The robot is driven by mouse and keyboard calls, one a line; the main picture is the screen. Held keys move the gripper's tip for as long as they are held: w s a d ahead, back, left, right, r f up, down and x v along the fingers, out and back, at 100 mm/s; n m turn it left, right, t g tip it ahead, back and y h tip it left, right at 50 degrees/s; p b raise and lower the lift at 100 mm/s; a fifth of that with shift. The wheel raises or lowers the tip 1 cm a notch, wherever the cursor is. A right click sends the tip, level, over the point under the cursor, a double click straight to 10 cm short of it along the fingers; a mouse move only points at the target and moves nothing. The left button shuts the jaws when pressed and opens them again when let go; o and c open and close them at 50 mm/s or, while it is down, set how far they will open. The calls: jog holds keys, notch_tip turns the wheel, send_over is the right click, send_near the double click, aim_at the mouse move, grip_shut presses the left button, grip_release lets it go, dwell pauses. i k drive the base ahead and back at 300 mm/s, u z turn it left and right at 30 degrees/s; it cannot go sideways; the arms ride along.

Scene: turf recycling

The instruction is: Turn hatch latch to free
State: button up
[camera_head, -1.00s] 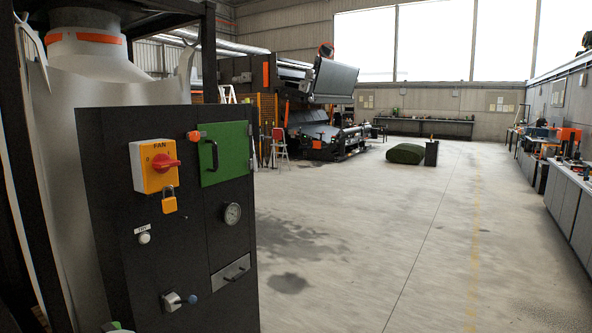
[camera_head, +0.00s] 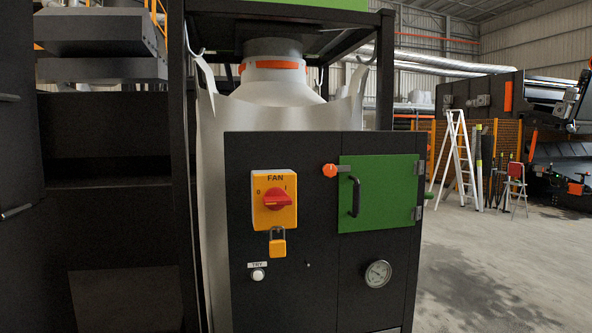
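The green hatch (camera_head: 378,194) is closed on the upper right of the black cabinet (camera_head: 318,285), with a black handle (camera_head: 354,196) on its left side and hinges on its right edge. The orange hatch latch (camera_head: 330,170) sits at the hatch's upper left corner. Its short end reaches right, to the hatch's edge; whether it overlaps the hatch is too small to tell. My gripper is not in view.
The cabinet also carries a red fan switch (camera_head: 277,199) on a yellow plate, a yellow padlock (camera_head: 278,245), a white TRY button (camera_head: 258,274) and a gauge (camera_head: 377,273). A white bag (camera_head: 212,190) hangs behind. Open floor (camera_head: 480,262) lies to the right.

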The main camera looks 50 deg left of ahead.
aim_at(331, 170)
jog(key=u, duration=0.95)
jog(key=i, duration=1.2)
jog(key=u, duration=0.95)
